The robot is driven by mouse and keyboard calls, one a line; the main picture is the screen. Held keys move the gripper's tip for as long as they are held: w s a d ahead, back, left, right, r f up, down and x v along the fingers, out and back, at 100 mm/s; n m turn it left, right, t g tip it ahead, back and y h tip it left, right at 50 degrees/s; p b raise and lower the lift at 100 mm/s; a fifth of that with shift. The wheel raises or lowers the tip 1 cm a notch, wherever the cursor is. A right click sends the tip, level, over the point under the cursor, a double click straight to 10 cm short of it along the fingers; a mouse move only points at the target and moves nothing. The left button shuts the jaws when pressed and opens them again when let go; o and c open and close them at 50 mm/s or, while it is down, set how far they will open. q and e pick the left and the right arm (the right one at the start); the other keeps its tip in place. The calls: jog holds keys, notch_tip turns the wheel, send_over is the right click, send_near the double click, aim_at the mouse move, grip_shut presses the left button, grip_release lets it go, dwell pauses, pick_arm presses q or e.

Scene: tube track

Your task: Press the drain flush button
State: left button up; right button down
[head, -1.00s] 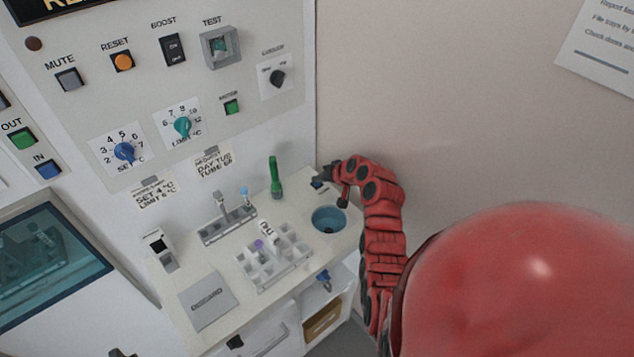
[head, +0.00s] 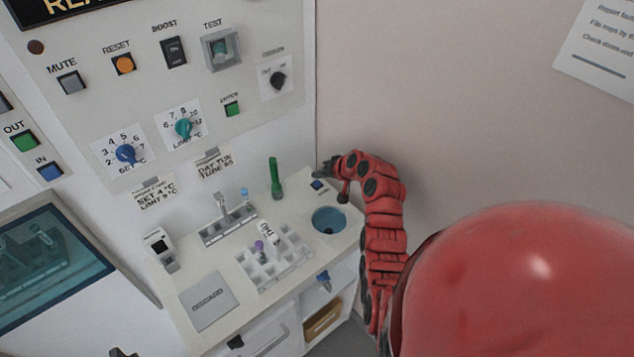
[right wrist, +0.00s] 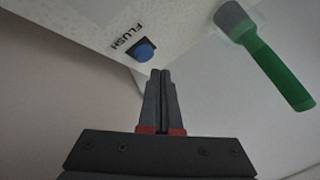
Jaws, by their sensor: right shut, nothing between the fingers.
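The flush button (head: 318,185) is a small blue button on the white counter's back right corner, just behind the blue round basin. My right gripper (head: 321,170) is beside the button in the head view. In the right wrist view its closed fingertips (right wrist: 160,72) are empty and appear close to the button, with a visible gap in the picture. The blue basin (head: 329,212) is in front of the button. My left gripper is not in view.
A green tube-shaped handle (head: 275,178) stands left of the button. A white rack (head: 285,262), a grey holder (head: 228,228) and a discard plate (head: 208,300) occupy the counter. A plain wall (head: 440,110) is behind my right arm.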

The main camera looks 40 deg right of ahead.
aim_at(319, 185)
jog(key=shift+r+p, duration=0.7)
jog(key=shift+r, duration=1.55)
jog(key=shift+w, duration=0.1)
